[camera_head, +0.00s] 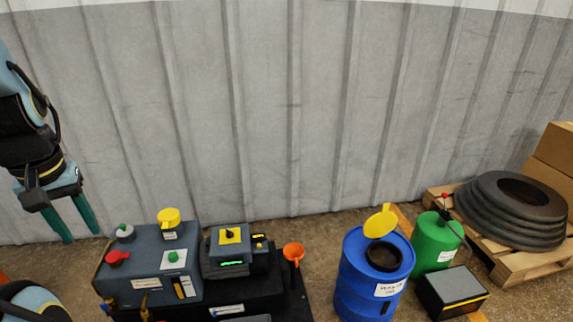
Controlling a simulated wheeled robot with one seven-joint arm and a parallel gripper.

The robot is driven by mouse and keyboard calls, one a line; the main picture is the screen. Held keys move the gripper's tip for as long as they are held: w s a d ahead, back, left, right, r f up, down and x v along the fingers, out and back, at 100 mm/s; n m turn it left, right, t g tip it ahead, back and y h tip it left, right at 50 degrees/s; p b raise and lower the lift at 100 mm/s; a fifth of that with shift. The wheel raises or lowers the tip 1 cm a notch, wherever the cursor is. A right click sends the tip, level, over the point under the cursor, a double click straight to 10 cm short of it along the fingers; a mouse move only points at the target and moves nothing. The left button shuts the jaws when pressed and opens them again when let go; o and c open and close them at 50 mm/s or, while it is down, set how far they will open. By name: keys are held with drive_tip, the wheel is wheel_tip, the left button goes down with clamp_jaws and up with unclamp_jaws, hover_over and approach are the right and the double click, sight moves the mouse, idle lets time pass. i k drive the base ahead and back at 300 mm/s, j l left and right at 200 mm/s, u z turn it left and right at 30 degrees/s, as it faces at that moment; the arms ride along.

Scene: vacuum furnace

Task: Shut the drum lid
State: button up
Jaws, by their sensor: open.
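A blue drum (360,285) stands on the floor right of the middle, with a white label on its side. Its yellow lid (380,222) stands raised and tilted at the back of a dark round opening (384,257) in the drum's top. My gripper (70,222) hangs at the far left with its two green fingers pointing down, apart and empty. It is well away from the drum, with the machine between them in the picture.
A dark machine (150,275) with coloured knobs and an orange funnel (293,252) stand left of the drum. A green canister (432,242) and a black box (452,291) are close on its right. Tyres (510,235) lie on a pallet. A corrugated wall (290,110) stands behind.

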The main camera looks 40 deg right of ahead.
sight(378, 224)
drive_tip(key=k+l+z, duration=0.1)
drive_tip(key=l, duration=0.65)
drive_tip(key=k+l, duration=0.15)
drive_tip(key=l, duration=0.6)
drive_tip(key=k+l+z, duration=0.15)
drive_tip(key=l, duration=0.6)
drive_tip(key=i, duration=0.05)
